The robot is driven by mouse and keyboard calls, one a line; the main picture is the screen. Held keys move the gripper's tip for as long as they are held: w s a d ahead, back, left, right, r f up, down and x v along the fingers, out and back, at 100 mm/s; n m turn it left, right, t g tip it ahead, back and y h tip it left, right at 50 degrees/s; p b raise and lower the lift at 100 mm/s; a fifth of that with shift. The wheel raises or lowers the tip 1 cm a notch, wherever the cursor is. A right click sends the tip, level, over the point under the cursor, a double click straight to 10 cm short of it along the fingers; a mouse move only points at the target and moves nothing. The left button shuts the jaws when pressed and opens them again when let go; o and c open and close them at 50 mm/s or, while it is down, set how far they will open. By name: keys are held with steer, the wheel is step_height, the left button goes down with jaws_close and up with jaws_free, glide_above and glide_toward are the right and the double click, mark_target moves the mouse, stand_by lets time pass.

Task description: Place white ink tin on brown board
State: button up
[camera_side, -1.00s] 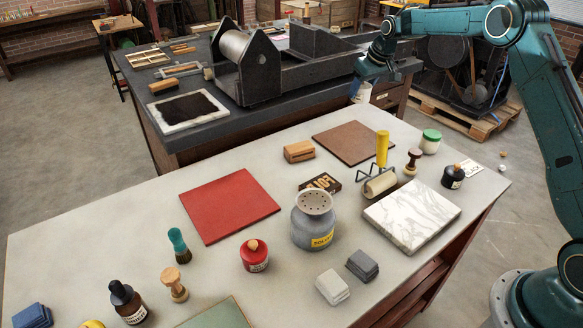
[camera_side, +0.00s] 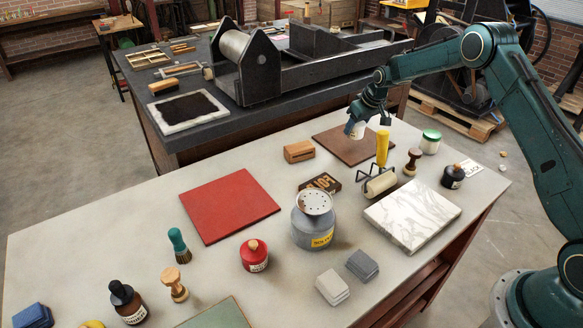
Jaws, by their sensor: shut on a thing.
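My gripper (camera_side: 357,127) is shut on the white ink tin (camera_side: 358,132). Its fingers cover part of the tin, so only some of its pale side shows. The brown board (camera_side: 345,149) lies flat on the light table, beyond the yellow-handled roller.
The yellow-handled roller (camera_side: 381,160) stands close in front of the board. A wooden block (camera_side: 299,151) lies left of it. A wooden-handled stamp (camera_side: 412,161) and a green-lidded jar (camera_side: 430,141) stand to the right. A red board (camera_side: 228,205) lies further left.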

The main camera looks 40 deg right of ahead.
mark_target(355, 136)
steer(key=shift+f, duration=2.05)
steer(key=shift+f, duration=0.2)
steer(key=o, duration=1.1)
steer(key=shift+o, duration=0.2)
steer(key=shift+r, duration=0.1)
steer(key=v, duration=1.2)
steer(key=shift+r, duration=0.15)
